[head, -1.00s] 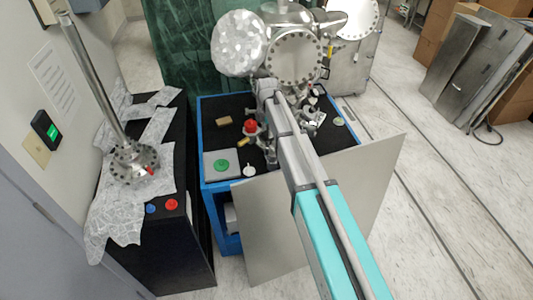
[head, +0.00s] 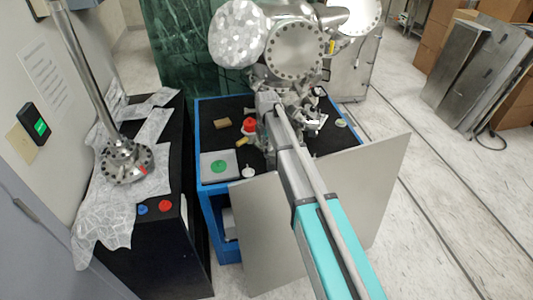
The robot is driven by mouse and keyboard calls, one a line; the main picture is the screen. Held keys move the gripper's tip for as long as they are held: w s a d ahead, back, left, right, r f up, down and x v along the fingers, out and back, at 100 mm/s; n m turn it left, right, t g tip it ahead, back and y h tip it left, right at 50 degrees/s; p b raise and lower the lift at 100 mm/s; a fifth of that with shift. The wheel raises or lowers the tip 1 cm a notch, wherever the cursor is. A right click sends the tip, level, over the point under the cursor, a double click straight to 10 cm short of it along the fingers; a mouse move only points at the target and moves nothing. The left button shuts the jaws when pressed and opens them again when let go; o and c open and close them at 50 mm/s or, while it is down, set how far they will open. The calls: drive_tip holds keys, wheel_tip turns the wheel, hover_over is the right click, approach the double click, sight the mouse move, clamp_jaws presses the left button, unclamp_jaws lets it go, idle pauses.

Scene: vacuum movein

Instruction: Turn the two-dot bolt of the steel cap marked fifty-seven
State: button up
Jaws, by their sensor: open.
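A round steel flange cap (head: 296,50) with a ring of bolts faces me on the steel chamber at the back of the blue-edged bench. No number can be read on it, and no dots on a bolt can be made out. My arm reaches from the lower right to just below this cap. My gripper (head: 268,101) is at the arm's far end, small and partly hidden among steel parts. It is open, and nothing shows held in it. I cannot tell whether it touches anything.
The blue-edged bench (head: 203,176) holds a red knob (head: 249,125), a brown block (head: 222,124) and a grey plate with a green disc (head: 219,167). A grey panel (head: 262,262) leans at its front. At left, a bolted flange (head: 127,163) with a tall tube stands on foil.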

drive_tip(key=shift+f+b, duration=1.15)
drive_tip(key=shift+f, duration=0.35)
clamp_jaws()
